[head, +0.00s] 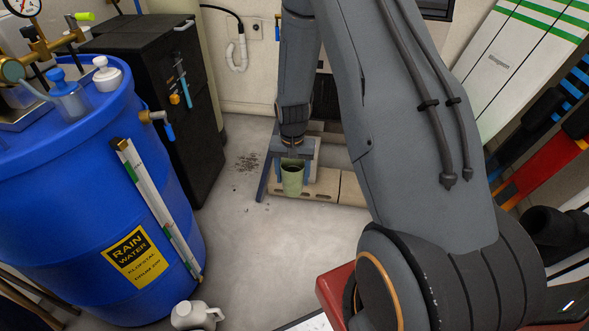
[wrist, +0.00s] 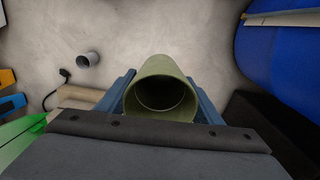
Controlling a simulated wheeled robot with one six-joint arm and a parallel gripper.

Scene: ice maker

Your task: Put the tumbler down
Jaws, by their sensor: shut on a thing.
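The tumbler is a pale green, open-topped cup (head: 292,178), seen in the head view near the middle, at the end of my arm. In the wrist view the tumbler (wrist: 160,88) fills the middle, and I look into its dark, empty-looking inside. My gripper (head: 291,170) is shut on the tumbler, with a blue finger on each side of it. The fingers also show in the wrist view (wrist: 162,100). The tumbler looks upright. I cannot tell whether its base touches anything.
A blue rain water drum (head: 75,190) stands at the left, beside a black cabinet (head: 165,110). Pale blocks (head: 330,187) lie behind the tumbler. A white jug (head: 196,315) stands at the front. Dark crumbs (head: 247,162) lie on the floor. The grey floor (head: 265,245) before the tumbler is clear.

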